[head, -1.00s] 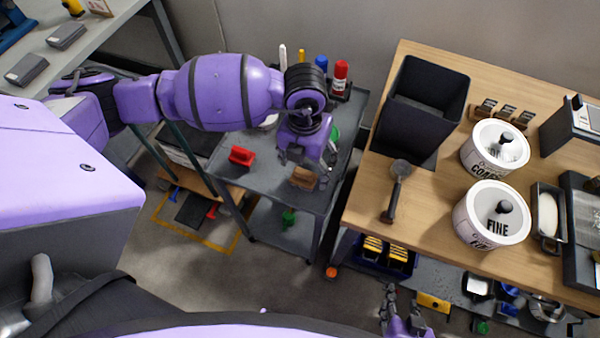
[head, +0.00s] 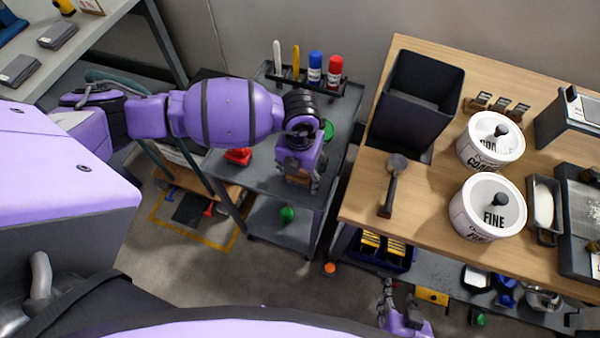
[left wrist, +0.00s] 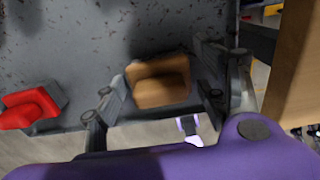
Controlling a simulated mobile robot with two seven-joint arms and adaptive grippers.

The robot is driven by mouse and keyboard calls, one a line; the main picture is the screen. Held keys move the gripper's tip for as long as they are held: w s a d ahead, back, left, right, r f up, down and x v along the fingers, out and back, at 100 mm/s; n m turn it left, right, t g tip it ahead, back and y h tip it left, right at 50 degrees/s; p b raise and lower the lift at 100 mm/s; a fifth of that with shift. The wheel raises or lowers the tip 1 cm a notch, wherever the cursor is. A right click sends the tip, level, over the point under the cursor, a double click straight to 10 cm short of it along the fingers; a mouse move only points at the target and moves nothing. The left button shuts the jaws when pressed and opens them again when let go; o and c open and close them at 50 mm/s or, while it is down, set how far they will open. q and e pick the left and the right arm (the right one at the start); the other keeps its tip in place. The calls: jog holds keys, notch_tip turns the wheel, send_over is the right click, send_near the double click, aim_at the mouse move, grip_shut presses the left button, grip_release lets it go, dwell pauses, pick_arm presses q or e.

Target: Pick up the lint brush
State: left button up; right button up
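A brown wooden block-like thing, which looks like the lint brush (left wrist: 160,80), lies on the grey cart top (head: 262,178). In the left wrist view it sits between the two spread fingers of my left gripper (left wrist: 160,93). I see no clear contact on either side. In the head view my left gripper (head: 298,178) is over the cart's front edge and hides most of the brush. My right gripper (head: 390,292) is low at the bottom of the head view, away from the cart; its finger opening is unclear.
A red-handled thing (left wrist: 32,106) lies left of the brush. A rack with markers (head: 315,68) stands at the cart's back. The wooden table (head: 360,190) on the right holds a black bin (head: 417,95), a scoop-like tool (head: 392,185) and two white canisters (head: 488,205).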

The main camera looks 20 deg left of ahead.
pick_arm(q)
jog(key=c, duration=0.9)
jog(key=shift+r, duration=0.1)
jog(key=shift+r, duration=0.25)
notch_tip(320, 180, up, 2)
jog(key=shift+w+r, duration=0.1)
jog(key=shift+r, duration=0.1)
jog(key=s+d+r, duration=0.2)
jog(key=s+r, duration=0.1)
jog(key=s, duration=0.1)
jog(key=s+d+r, duration=0.2)
jog(key=s+r, duration=0.1)
jog(key=s, duration=0.1)
jog(key=s+d+r+p, duration=0.1)
jog(key=s+d+r, duration=0.1)
jog(key=s+r, duration=0.2)
jog(key=shift+s, duration=0.45)
